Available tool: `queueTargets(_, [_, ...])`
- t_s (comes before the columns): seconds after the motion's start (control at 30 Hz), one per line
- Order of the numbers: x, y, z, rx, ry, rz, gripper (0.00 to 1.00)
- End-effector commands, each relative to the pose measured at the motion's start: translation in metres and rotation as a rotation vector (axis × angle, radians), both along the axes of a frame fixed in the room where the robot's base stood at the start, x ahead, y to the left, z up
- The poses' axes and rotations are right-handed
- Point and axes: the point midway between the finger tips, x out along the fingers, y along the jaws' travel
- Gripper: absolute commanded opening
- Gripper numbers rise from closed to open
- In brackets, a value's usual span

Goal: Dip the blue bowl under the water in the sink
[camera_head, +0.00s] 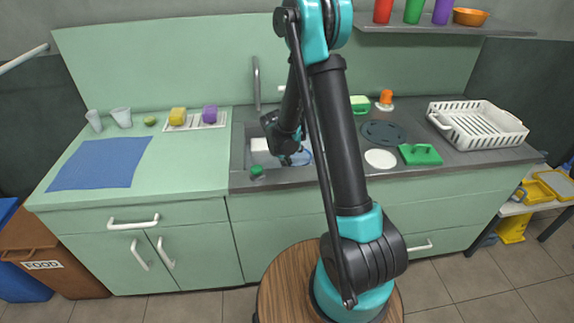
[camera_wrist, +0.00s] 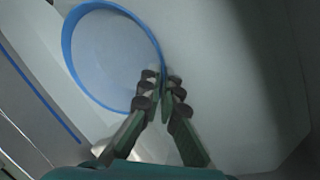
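The blue bowl (camera_wrist: 66,40) shows in the wrist view as a round blue rim around a pale grey-blue inside. My gripper (camera_wrist: 163,84) has its fingertips close together at the bowl's right rim, and they appear to pinch it. In the head view my gripper (camera_head: 292,160) reaches down into the right part of the sink (camera_head: 238,152). A patch of the blue bowl (camera_head: 304,157) shows beside it, partly hidden by my arm. The water surface is not clear, so I cannot tell how deep the bowl sits.
A tap (camera_head: 257,85) stands behind the sink. A green-topped item (camera_head: 257,172) is at the sink's front edge. A white dish rack (camera_head: 478,125), a green item (camera_head: 420,154) and a white plate (camera_head: 380,159) are to the right. A blue cloth (camera_head: 100,163) lies left.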

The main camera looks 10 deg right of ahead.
Motion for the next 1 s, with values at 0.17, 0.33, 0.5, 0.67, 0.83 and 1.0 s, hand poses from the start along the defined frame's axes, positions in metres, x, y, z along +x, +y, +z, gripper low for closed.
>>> queueTargets(0.17, [0.000, 0.000, 0.000, 0.000, 0.000, 0.000, 0.00])
queueTargets(0.33, [0.002, 0.000, 0.000, 0.000, 0.000, 0.000, 0.00])
queueTargets(0.5, [0.005, 0.000, 0.000, 0.000, 0.000, 0.000, 0.00])
queueTargets(0.67, [0.007, 0.000, 0.000, 0.000, 0.000, 0.000, 0.00])
queueTargets(0.83, [0.007, 0.000, 0.005, 0.000, 0.000, 0.000, 0.00])
queueTargets(1.0, [0.007, 0.000, 0.017, 0.000, 0.000, 0.000, 0.00])
